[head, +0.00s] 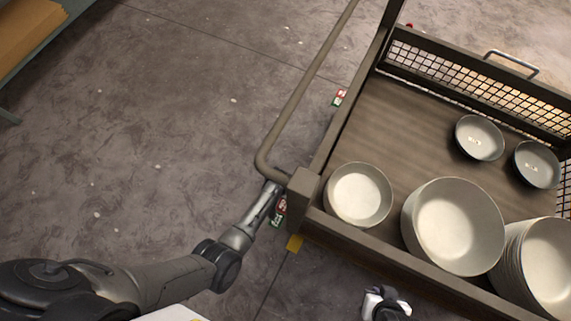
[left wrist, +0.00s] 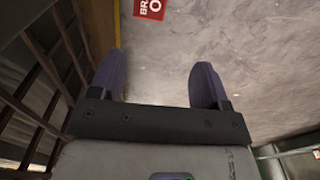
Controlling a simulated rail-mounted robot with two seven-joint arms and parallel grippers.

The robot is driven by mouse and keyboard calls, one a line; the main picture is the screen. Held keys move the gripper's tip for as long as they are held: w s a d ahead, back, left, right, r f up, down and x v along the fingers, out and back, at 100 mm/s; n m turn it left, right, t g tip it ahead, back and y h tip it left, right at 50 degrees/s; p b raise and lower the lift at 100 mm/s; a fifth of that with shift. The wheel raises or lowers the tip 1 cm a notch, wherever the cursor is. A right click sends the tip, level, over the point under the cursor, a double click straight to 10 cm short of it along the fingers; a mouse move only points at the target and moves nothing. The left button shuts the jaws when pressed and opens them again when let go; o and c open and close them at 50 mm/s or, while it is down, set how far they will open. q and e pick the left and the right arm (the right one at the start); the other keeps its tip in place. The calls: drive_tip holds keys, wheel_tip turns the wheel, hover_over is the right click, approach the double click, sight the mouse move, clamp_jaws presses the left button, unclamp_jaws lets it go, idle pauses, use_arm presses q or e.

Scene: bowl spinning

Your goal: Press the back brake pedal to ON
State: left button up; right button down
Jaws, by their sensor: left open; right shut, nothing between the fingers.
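Two brake pedals with red and green labels show by the cart's left side in the head view. The far one (head: 340,97) stands out beyond the cart's side. The near one (head: 279,210) is partly hidden by my left arm and the cart corner. In the left wrist view a red pedal label (left wrist: 150,8) with cut-off white letters lies beyond the fingertips, near the top edge. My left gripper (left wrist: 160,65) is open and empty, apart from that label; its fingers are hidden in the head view. My right gripper (head: 386,306) is shut and empty below the cart's front edge.
The cart (head: 385,125) holds several bowls, including a large one (head: 453,226) and a stack at the right. Its tube handle (head: 310,75) juts left above my left forearm. A shelf (head: 30,45) stands at upper left. The floor (head: 150,150) between is clear.

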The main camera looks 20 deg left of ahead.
use_arm(q)
wheel_tip(320, 180, down, 2)
drive_tip(key=d, duration=0.1)
drive_tip(key=b, duration=1.1)
approach(280, 213)
drive_tip(key=w+f, duration=0.2)
drive_tip(key=f, duration=0.1)
drive_tip(key=w+f, duration=0.3)
drive_tip(key=shift+w+d+f, duration=0.1)
drive_tip(key=shift+d, duration=0.05)
drive_tip(key=shift+f+b, duration=0.55)
drive_tip(key=shift+f, duration=0.4)
drive_tip(key=shift+c, duration=0.2)
